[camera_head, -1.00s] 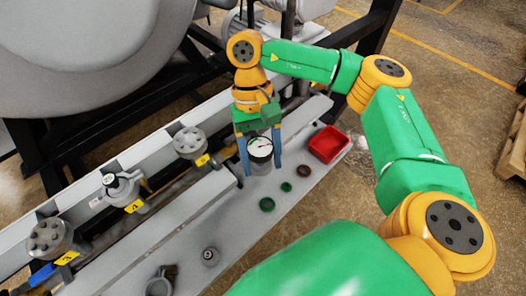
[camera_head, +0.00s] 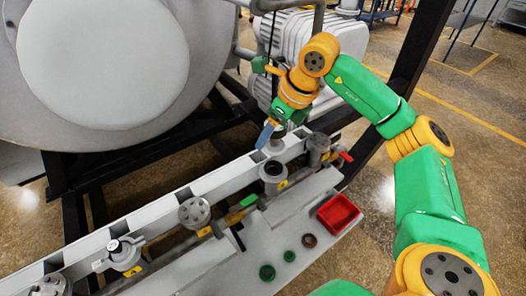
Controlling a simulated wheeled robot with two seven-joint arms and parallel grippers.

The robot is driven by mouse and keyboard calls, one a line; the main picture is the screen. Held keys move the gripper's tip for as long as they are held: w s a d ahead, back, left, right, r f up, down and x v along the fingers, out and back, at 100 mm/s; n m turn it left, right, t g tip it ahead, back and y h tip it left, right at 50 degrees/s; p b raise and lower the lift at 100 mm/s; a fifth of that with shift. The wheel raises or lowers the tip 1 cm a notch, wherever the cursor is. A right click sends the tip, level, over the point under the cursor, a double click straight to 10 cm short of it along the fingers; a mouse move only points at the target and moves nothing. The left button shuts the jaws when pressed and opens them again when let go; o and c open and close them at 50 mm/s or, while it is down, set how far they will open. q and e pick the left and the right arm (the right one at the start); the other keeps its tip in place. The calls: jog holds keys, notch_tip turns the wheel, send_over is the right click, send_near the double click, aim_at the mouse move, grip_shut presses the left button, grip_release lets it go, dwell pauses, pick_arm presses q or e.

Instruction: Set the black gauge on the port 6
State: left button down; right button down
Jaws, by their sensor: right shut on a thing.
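My right gripper (camera_head: 269,130) is above and behind the front row of ports, its blue fingers tilted down to the left. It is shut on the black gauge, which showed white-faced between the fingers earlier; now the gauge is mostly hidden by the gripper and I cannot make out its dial. Port 6 (camera_head: 273,176) is an open dark-mouthed grey cup on the rail with a small yellow label, too small to read here. The gripper is above it, apart from it. My left gripper is not in view.
Port 5 (camera_head: 195,211) has a flat bolted flange, and port 4 (camera_head: 121,252) carries a valve fitting. Another port (camera_head: 317,148) with a red handle stands to the right.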

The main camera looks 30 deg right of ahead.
aim_at(270, 164)
jog(key=shift+w+d+r+m, duration=0.2)
jog(key=shift+r+m, duration=0.15)
jog(key=shift+m, duration=0.15)
jog(key=shift+h, duration=0.3)
jog(key=shift+f+b, duration=3.85)
jog(key=shift+f, duration=0.3)
grip_release()
jog(key=shift+s, duration=0.1)
jog(key=v, duration=0.7)
jog(key=shift+s, duration=0.1)
